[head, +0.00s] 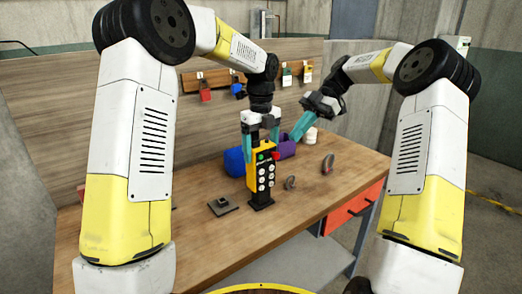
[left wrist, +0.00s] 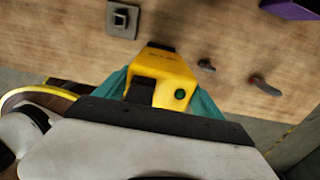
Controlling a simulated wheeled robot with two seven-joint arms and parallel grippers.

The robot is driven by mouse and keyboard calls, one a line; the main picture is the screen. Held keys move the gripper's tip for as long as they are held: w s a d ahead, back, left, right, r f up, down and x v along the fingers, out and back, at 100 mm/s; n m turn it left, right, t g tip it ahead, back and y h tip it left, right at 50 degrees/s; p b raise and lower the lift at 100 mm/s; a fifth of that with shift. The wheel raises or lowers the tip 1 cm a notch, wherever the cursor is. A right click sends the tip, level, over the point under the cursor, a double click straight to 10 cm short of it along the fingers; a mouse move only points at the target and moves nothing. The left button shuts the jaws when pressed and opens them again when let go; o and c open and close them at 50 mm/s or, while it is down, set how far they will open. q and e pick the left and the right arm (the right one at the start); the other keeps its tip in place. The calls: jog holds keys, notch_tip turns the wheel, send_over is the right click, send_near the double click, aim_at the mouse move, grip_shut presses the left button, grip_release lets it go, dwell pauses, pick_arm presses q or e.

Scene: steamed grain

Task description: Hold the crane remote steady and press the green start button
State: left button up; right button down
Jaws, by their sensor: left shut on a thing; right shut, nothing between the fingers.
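The crane remote (head: 252,172), yellow with a black button face, stands upright at the middle of the workbench. Its green start button (head: 262,157) is near the top of the face, with a red knob (head: 276,155) beside it. My left gripper (head: 262,143) is shut on the remote's upper part from above. The left wrist view shows the remote (left wrist: 176,66) between the teal fingers, with a green round spot (left wrist: 180,95) on it. My right gripper (head: 298,131) is shut and empty, up and right of the remote, apart from the button. Whether the remote's foot touches the bench is unclear.
A dark square block (head: 222,206) lies left of the remote on the workbench (head: 240,238). A blue roll (head: 234,161), purple object (head: 287,149) and white cup (head: 310,136) are behind. Small grey (head: 290,183) and red-grey (head: 328,164) items lie right.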

jog(key=s+a+f+m+t+y, duration=0.2)
jog(key=s+f+m+t, duration=0.4)
jog(key=s+m+t, duration=0.3)
jog(key=s+m+y, duration=0.1)
jog(key=s+m, duration=0.2)
jog(key=m, duration=0.1)
jog(key=shift+f+t, duration=0.4)
jog(key=shift+y, duration=0.3)
send_over(261, 173)
jog(key=s+d, duration=0.3)
jog(key=shift+d, duration=0.2)
dwell(1.6)
jog(key=shift+w+a, duration=0.25)
jog(key=shift+w, duration=0.05)
